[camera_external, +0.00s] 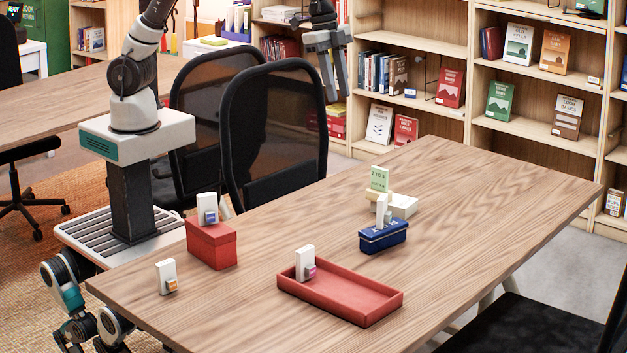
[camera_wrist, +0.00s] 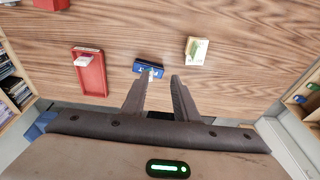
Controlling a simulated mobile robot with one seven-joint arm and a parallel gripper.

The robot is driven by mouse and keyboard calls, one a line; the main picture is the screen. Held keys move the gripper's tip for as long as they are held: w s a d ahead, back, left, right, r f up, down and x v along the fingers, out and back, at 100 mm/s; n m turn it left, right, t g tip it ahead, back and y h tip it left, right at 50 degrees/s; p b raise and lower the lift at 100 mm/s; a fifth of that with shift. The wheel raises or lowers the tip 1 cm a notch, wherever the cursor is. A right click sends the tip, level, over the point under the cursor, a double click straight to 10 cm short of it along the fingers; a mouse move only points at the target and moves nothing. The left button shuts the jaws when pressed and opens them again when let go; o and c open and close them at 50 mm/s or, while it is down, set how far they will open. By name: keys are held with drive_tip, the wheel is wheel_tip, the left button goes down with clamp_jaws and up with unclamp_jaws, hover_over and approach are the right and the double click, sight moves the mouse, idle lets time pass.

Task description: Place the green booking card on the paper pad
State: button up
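A pale green card (camera_external: 379,178) stands upright at a small cream block (camera_external: 373,197) on the table. A low white block (camera_external: 403,206), perhaps the paper pad, lies just right of it. In the wrist view, a pale pad-like block (camera_wrist: 201,58) has a green piece (camera_wrist: 193,48) at its left; I cannot tell whether they touch.
A blue box (camera_external: 383,238) with a white card stands just in front of the cream block. A red tray (camera_external: 375,305), a red box (camera_external: 211,247) and a small white card (camera_external: 166,271) stand further left. The table's right part (camera_external: 500,200) is clear. Chairs (camera_external: 270,130) line the far side.

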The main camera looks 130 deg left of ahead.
drive_tip(key=s+d+r+t, duration=0.1)
drive_tip(key=s+d+r, duration=0.5)
drive_tip(key=d, duration=0.4)
drive_tip(key=s+d+t, duration=0.1)
drive_tip(key=s+d, duration=0.6)
drive_tip(key=s, duration=0.3)
drive_tip(key=s+d+f+t, duration=0.1)
drive_tip(key=s+d, duration=0.6)
drive_tip(key=s, duration=0.4)
drive_tip(key=shift+d+f, duration=0.2)
wheel_tip(320, 180, up, 9)
drive_tip(key=p, duration=0.9)
